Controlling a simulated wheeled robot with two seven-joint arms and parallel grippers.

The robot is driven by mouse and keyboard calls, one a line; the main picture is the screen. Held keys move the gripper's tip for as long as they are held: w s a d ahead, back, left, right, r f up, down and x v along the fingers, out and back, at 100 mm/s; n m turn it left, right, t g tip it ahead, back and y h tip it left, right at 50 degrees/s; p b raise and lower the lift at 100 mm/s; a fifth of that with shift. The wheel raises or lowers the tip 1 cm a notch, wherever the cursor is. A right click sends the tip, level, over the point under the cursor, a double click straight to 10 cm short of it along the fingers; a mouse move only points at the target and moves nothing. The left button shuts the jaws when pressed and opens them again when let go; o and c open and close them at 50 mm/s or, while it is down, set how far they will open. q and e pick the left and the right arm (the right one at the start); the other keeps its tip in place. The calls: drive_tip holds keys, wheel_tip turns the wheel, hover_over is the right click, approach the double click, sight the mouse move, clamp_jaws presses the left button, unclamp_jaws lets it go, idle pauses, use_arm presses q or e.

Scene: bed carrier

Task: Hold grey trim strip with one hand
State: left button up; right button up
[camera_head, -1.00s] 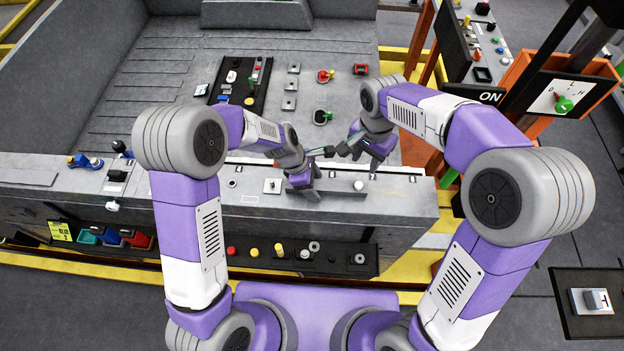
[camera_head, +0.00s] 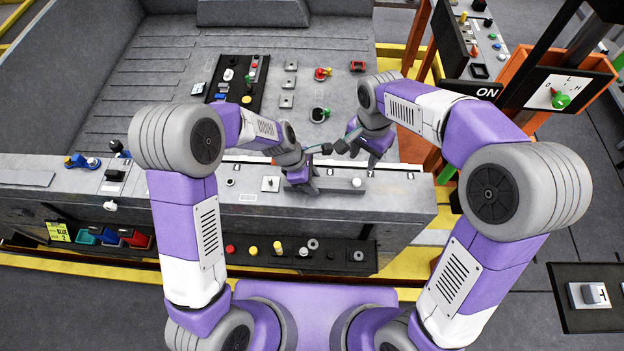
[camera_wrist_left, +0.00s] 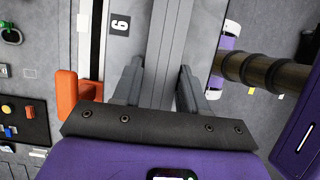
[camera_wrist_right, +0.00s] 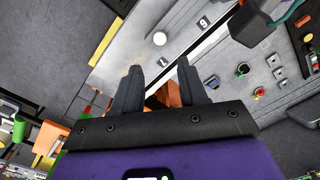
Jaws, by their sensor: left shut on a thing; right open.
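The grey trim strip (camera_head: 340,184) lies along the top of the front ledge in the head view, level and partly hidden by my left gripper. My left gripper (camera_head: 303,186) points down and is shut on its left part. In the left wrist view the strip (camera_wrist_left: 172,40) runs between the two fingers (camera_wrist_left: 158,88). My right gripper (camera_head: 372,162) is open and empty above the ledge, to the right of the left gripper. In the right wrist view its fingers (camera_wrist_right: 160,84) stand apart with nothing between them.
A black control panel (camera_head: 240,80) and several coloured knobs lie on the deck behind the arms. A row of buttons (camera_head: 280,250) runs along the front.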

idle(0.4)
drive_tip(key=shift+o, duration=0.8)
drive_tip(key=n, duration=0.7)
hover_over(357, 181)
wheel_tip(357, 181, down, 4)
drive_tip(key=shift+s+f, duration=0.1)
drive_tip(key=shift+f, duration=3.55)
drive_tip(key=shift+c, duration=0.5)
clamp_jaws()
drive_tip(key=shift+r, duration=0.5)
